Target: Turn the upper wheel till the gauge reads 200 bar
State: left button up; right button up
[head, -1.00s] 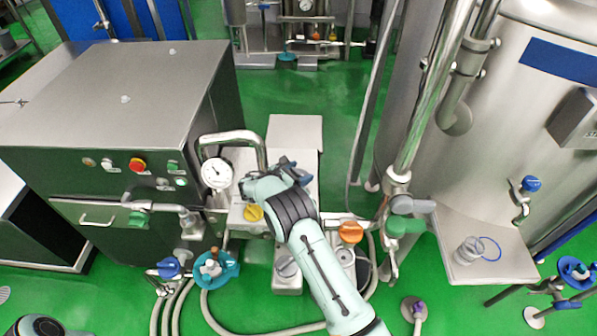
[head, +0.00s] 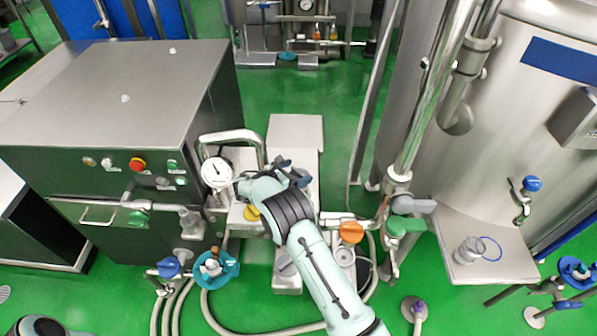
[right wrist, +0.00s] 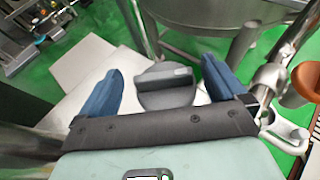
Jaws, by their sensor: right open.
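The pressure gauge (head: 217,172) has a white round face and stands left of my right arm in the head view. Its needle points to the upper left; the numbers are too small to read. In the right wrist view, a grey round wheel with a raised bar (right wrist: 165,85) lies between the two blue fingers of my right gripper (right wrist: 158,88). The fingers are open, one on each side of the bar, with gaps showing. In the head view my right gripper (head: 293,170) is over the grey block, and my arm hides the wheel. My left gripper is out of view.
A yellow knob (head: 251,212) is partly hidden by my right arm. An orange knob (head: 351,232) is to its right. A steel cabinet (head: 110,95) stands left, a large tank (head: 500,130) right. A bent steel pipe (head: 232,136) arches behind the gauge.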

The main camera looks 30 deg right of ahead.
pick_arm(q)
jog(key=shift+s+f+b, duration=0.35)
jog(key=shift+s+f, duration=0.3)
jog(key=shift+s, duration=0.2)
pick_arm(e)
jog(key=v, duration=1.1)
jog(key=shift+a, duration=0.25)
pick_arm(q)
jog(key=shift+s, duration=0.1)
pick_arm(e)
jog(key=shift+s, duration=0.2)
